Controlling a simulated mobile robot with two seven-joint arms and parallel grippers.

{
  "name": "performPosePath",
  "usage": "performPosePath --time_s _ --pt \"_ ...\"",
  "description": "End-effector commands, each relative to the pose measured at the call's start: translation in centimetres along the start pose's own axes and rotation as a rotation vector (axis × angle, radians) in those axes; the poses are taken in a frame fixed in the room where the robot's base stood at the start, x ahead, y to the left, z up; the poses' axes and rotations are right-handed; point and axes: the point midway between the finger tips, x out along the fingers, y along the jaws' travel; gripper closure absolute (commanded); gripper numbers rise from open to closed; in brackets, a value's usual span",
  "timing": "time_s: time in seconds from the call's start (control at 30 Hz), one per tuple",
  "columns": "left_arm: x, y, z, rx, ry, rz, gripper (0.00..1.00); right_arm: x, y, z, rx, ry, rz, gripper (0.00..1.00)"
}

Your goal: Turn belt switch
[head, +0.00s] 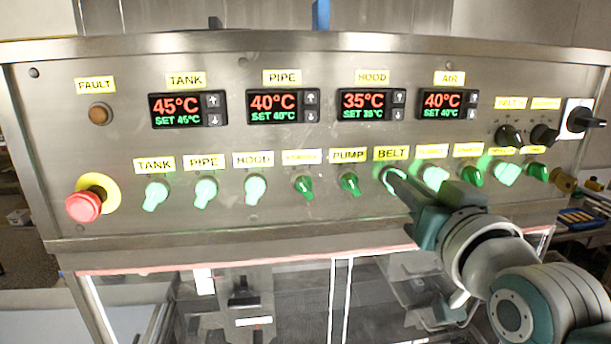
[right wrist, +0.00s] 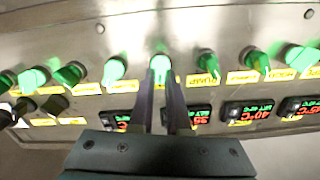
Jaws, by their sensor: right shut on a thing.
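The belt switch (head: 388,173) is a green knob under the yellow BELT label (head: 393,153) on the steel panel. It glows green, and my right gripper partly covers it in the head view. My right gripper (head: 396,184) comes from the lower right, its fingertips at the knob. In the right wrist view the two dark fingers (right wrist: 161,82) are shut on the lit knob (right wrist: 160,62), one on each side. The exact angle of the knob is hard to tell. My left gripper is not in view.
The pump switch (head: 349,183) is close on the left, dark green and tilted. A lit green switch (head: 434,176) is close on the right. A red emergency button (head: 84,205) is at far left. Temperature displays (head: 371,105) sit above the row. Black knobs (head: 508,135) are at upper right.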

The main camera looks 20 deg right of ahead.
Motion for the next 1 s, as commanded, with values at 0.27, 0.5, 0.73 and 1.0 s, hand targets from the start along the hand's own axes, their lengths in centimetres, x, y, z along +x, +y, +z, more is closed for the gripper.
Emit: performPosePath --time_s 0.27,0.5,0.73,1.0 --pt "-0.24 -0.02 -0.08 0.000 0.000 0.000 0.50 0.01 0.14 -0.04 0.208 0.001 0.000 1.00" --pt "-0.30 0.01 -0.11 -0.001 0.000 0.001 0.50 0.01 0.22 -0.01 0.313 0.001 0.000 1.00" --pt "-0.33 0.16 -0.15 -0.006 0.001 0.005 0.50 0.01 0.25 0.00 0.355 0.001 0.000 1.00" --pt "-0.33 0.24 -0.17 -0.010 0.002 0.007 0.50 0.01 0.26 0.01 0.362 0.001 0.000 1.00"
